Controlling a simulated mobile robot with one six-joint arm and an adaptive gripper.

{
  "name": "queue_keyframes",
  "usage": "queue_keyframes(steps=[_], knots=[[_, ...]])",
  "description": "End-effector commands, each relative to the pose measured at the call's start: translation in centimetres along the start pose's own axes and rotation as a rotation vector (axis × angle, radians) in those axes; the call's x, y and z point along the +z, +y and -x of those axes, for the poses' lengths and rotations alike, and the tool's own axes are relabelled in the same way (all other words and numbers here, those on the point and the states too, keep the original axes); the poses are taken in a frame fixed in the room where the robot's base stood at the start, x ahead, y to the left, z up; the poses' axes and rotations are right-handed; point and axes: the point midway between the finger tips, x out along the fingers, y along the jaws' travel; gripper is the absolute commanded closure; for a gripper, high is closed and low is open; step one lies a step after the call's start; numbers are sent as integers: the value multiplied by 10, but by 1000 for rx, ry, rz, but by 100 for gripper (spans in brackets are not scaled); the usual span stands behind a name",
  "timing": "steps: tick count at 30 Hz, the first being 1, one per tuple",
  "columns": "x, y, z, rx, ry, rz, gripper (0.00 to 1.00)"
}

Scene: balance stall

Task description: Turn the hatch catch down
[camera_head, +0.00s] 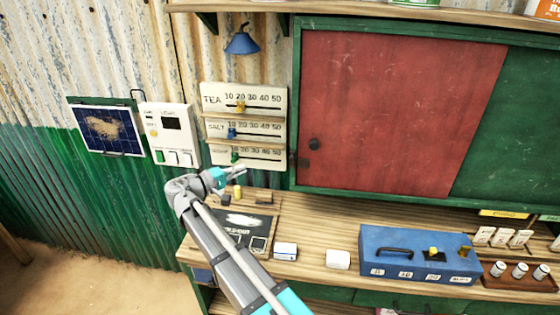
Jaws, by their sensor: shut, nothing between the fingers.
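The hatch has a red panel (400,100) and a green panel (510,130) in a green frame. A round dark knob (314,144) sits near the red panel's lower left edge. A small dark piece lies on the frame's left post (297,110), just left of and below the knob. It may be the catch, but it is too small to tell how it is turned. My gripper (240,172) is shut and empty. It points right, left of the hatch and in front of the lower edge of the slider board, apart from the knob.
The slider board (245,112) hangs left of the hatch, beside a white panel box (170,130). Below, the counter (310,225) holds a blue box (420,256), small white blocks and a dark slate (232,222). A blue lamp (241,42) hangs above.

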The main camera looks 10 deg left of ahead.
Motion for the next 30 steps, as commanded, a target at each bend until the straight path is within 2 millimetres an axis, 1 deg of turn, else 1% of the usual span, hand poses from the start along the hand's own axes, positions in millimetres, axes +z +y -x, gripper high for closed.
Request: queue_keyframes(steps=[8,14,17,30], knots=[[0,0,-4,-1,-1,0,100],[0,0,-20,-1,-2,0,100],[0,0,-32,-1,-2,0,100],[0,0,-98,-2,-2,0,100]])
